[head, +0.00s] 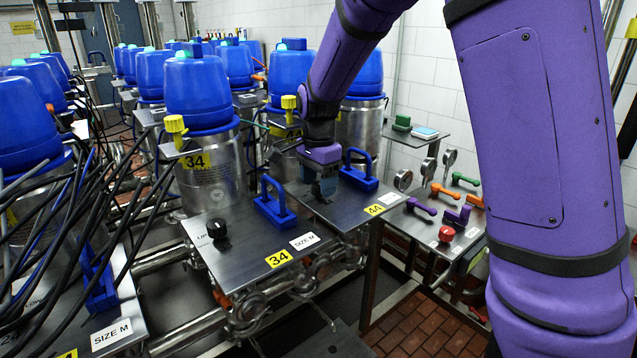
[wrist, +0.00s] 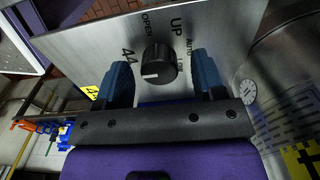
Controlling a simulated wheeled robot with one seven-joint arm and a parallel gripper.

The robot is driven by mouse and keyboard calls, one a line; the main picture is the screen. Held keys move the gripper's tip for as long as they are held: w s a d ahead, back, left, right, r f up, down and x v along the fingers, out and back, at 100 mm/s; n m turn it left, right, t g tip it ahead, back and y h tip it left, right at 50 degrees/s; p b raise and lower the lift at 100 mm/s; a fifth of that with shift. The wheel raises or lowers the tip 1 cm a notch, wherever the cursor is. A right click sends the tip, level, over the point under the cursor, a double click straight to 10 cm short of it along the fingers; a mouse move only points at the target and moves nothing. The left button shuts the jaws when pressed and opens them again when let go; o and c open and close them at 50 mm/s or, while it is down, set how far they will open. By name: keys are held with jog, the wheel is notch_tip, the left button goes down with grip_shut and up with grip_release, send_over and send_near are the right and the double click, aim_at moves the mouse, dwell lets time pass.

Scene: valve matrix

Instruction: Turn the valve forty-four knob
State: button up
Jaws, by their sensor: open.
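The valve forty-four knob (wrist: 158,65) is black and round with a white mark, on a steel plate (wrist: 80,45) printed with 44, OPEN, UP and AUTO. My gripper (wrist: 163,76) is open, with one blue finger on each side of the knob in the wrist view. There are visible gaps between knob and fingers. In the head view my gripper (head: 326,187) points down over the plate (head: 345,205) with the yellow 44 label (head: 374,209). The knob is hidden there behind my gripper.
A blue handle (head: 359,170) stands right of my gripper, and another blue handle (head: 274,203) stands to its left. The valve 34 plate (head: 240,255) with its black knob (head: 217,229) is at left. A side table (head: 470,235) with coloured tools is at right.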

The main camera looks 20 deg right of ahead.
jog(key=shift+f, duration=0.3)
jog(key=c, duration=0.9)
